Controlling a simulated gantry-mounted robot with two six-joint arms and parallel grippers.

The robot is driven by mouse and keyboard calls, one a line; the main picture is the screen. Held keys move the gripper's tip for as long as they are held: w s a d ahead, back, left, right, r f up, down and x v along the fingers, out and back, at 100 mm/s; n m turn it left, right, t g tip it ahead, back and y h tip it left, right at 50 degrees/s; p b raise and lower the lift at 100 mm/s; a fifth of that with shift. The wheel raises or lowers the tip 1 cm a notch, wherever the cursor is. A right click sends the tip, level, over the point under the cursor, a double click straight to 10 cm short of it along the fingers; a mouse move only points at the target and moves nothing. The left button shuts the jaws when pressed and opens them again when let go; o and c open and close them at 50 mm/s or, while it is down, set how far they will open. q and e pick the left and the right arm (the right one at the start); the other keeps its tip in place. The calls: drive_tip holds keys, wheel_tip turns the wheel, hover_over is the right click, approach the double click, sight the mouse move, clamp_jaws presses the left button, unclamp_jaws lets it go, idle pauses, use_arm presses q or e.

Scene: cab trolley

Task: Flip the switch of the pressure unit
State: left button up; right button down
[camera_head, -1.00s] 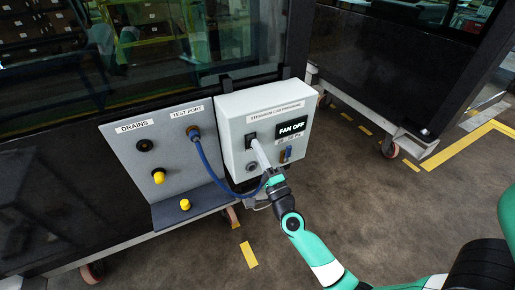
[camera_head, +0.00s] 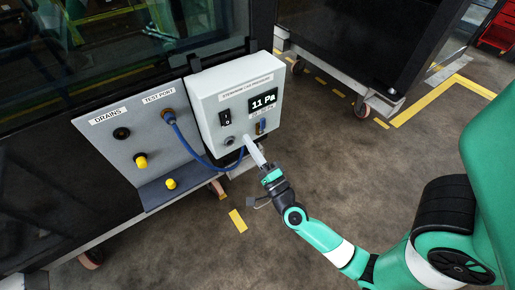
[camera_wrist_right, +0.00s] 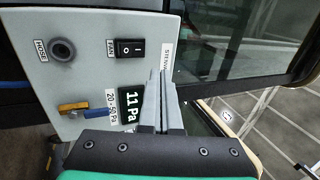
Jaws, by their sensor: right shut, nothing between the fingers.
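The pressure unit (camera_head: 205,95) is a white box on the trolley wall in the head view. Its black rocker switch (camera_head: 225,117) sits left of the display (camera_head: 263,101), which reads 11 Pa. In the right wrist view the switch (camera_wrist_right: 130,47) is uncovered, with the fingers beside it, apart from it in the picture. My right gripper (camera_head: 249,141) is shut and empty, just in front of the box's lower edge. It also shows in the right wrist view (camera_wrist_right: 160,78), partly over the panel. My left gripper is not in view.
A blue hose (camera_head: 187,147) runs from the test port to the box. A blue and brass valve (camera_head: 260,127) sits below the display. The drains panel (camera_head: 108,146) with yellow caps is at the left. Open floor (camera_head: 325,175) lies right of the box.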

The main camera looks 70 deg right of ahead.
drive_tip(key=s+a, duration=0.2)
drive_tip(key=s, duration=0.1)
drive_tip(key=shift+a, duration=0.1)
drive_tip(key=shift+w+a, duration=0.1)
drive_tip(key=shift+w, duration=0.05)
idle(0.4)
